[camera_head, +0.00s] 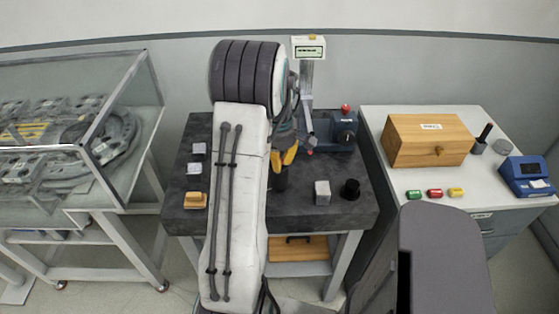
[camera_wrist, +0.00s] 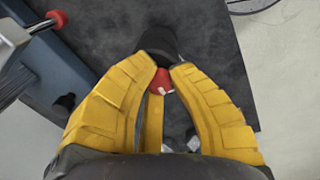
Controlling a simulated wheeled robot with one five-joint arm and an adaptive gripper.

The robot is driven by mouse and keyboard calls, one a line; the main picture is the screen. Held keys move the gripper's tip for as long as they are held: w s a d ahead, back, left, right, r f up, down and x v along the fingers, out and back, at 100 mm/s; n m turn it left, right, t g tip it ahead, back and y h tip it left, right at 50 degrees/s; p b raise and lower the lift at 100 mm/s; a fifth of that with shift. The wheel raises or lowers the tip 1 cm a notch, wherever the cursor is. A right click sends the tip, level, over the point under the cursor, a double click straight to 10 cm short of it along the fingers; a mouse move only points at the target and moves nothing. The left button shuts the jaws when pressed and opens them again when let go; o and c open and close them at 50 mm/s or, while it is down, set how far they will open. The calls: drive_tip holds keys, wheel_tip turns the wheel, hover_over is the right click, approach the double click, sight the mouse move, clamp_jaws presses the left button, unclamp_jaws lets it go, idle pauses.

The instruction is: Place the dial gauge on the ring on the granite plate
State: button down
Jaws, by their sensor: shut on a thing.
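My gripper (camera_head: 287,156) has yellow fingers and is over the dark granite plate (camera_head: 236,217) in the head view. In the wrist view the fingers (camera_wrist: 160,70) close around a small red thing (camera_wrist: 161,82) with a pale mark, which may be the dial gauge; its face is hidden. A black round body (camera_wrist: 158,42) shows just beyond the fingertips; I cannot tell whether it belongs to the held thing. In the head view a dark upright shape (camera_head: 280,180) is below the fingers. I cannot make out the ring.
A measuring stand (camera_head: 308,75) with a display and a blue box (camera_head: 343,131) with a red knob stand at the plate's back. A wooden box (camera_head: 428,141) is on the right bench.

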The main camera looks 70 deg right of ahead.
drive_tip(key=shift+f, duration=0.3)
drive_tip(key=shift+f, duration=0.15)
drive_tip(key=c, duration=1.3)
unclamp_jaws()
